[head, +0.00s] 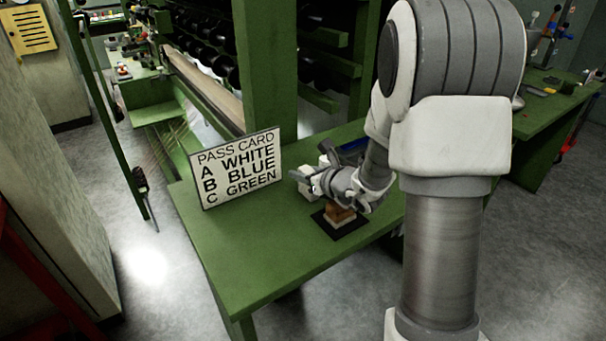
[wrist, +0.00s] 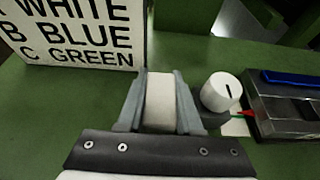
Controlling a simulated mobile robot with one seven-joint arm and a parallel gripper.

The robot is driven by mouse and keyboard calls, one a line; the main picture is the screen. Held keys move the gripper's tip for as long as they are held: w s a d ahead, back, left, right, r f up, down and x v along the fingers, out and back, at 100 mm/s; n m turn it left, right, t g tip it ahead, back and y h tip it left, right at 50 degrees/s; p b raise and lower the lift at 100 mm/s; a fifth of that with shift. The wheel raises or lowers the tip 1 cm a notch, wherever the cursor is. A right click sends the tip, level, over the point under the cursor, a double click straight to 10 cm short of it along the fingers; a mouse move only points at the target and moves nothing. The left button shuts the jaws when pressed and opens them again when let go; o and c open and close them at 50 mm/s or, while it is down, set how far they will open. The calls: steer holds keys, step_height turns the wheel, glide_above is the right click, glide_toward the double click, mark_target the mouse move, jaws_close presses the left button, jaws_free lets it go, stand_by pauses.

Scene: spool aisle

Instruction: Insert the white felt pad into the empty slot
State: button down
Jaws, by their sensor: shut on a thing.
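The white felt pad (wrist: 160,103) is between the two grey fingers of my gripper (wrist: 163,76), which is shut on it. The pad is hard to make out there. To the right of the fingers in the wrist view is a white round piece (wrist: 221,93) with a dark slit in its top. At the right is a dark grey block (wrist: 285,122) with a blue strip (wrist: 290,77). I cannot tell which opening is the empty slot.
The pass card (head: 239,169) stands on the green table (head: 255,262) and reads A white, B blue, C green. An orange-brown block (head: 339,214) sits on a black mat (head: 350,228) below my wrist. A small red pointed piece (wrist: 246,114) is beside the grey block. The table's front left is clear.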

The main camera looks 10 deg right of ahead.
steer(key=shift+f, duration=0.15)
steer(key=c, duration=0.6)
jaws_free()
